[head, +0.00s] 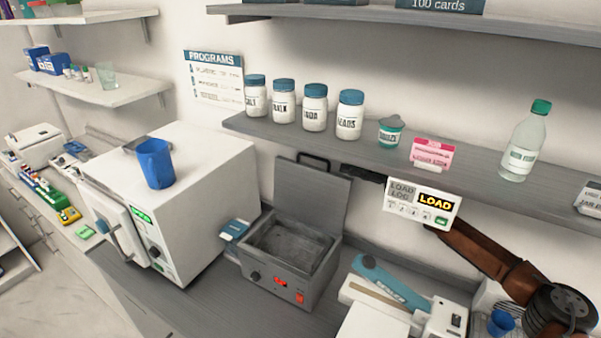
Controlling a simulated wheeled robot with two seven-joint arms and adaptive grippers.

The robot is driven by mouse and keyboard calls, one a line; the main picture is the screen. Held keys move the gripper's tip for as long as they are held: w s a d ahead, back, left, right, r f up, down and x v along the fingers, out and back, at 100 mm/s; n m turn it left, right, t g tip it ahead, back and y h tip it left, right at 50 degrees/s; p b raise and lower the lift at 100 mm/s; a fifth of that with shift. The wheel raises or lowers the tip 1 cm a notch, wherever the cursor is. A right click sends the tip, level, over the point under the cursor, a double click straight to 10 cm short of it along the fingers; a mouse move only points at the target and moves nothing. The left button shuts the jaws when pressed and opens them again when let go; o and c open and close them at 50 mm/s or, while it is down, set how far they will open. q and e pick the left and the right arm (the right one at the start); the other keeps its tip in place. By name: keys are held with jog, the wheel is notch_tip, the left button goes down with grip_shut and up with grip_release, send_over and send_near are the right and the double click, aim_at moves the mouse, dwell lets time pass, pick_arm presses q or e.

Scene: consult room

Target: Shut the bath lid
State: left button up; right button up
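The bath (271,287) is a grey metal box on the counter, with a knob, a red display and a red switch on its front. Its lid (309,196) stands open, upright at the back edge, with a dark handle (314,162) at its top. The basin inside is exposed and looks empty. My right arm comes in from the right, and my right gripper (362,174) is dark, close to the upper right corner of the lid, under the shelf. Its fingers are small and partly hidden, so contact and opening cannot be told. My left gripper is out of view.
A shelf (400,160) with several jars and a bottle (523,145) overhangs the bath. A LOAD sign (422,204) hides part of my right arm. A white autoclave (190,190) with a blue cup stands left; a sealer (385,300) stands right.

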aim_at(327, 162)
jog(key=x, duration=0.8)
jog(key=shift+s+r+p, duration=0.2)
jog(key=shift+p, duration=0.2)
jog(key=shift+w+a, duration=0.15)
jog(key=shift+a, duration=0.05)
jog(key=shift+c, duration=0.4)
jog(key=shift+f, duration=0.1)
grip_shut()
